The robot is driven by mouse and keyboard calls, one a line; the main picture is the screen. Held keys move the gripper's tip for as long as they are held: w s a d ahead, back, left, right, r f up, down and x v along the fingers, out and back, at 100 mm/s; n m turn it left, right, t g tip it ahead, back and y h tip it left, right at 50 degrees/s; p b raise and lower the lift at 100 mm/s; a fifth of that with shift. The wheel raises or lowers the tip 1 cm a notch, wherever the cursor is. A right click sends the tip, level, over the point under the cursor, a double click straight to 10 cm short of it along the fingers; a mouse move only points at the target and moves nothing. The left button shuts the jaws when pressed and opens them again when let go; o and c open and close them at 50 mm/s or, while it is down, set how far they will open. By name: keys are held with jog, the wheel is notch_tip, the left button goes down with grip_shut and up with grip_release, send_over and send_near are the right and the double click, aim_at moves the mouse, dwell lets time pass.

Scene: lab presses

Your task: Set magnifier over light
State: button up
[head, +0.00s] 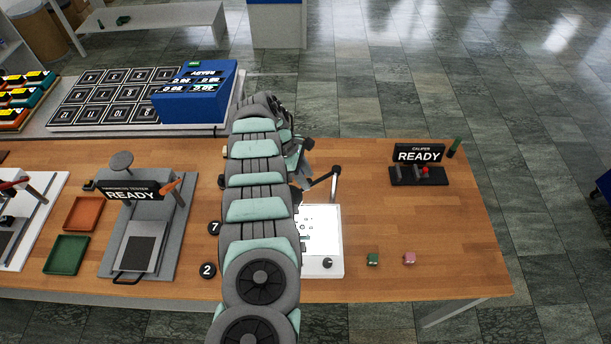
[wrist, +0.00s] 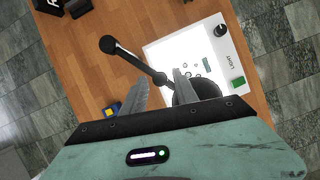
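The light pad (head: 322,222) is a bright white panel right of my arm in the head view. In the wrist view the light pad (wrist: 165,45) carries small marks, a black knob and the word LIGHT. The magnifier's jointed black arm (wrist: 130,58) runs from a round joint toward my fingers. A dark round part, apparently the magnifier head (wrist: 184,93), lies over the pad's near edge, partly hidden by my gripper. My gripper (wrist: 164,75) has its fingers apart, with the black arm's end showing between them; contact is unclear.
A green block (head: 372,259) and a pink block (head: 409,258) lie right of the pad. A caliper stand (head: 418,176) marked READY is at the back right. A press (head: 143,230) and green tray (head: 66,254) stand left. The table's right front is mostly clear.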

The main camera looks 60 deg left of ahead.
grip_shut()
dwell(1.1)
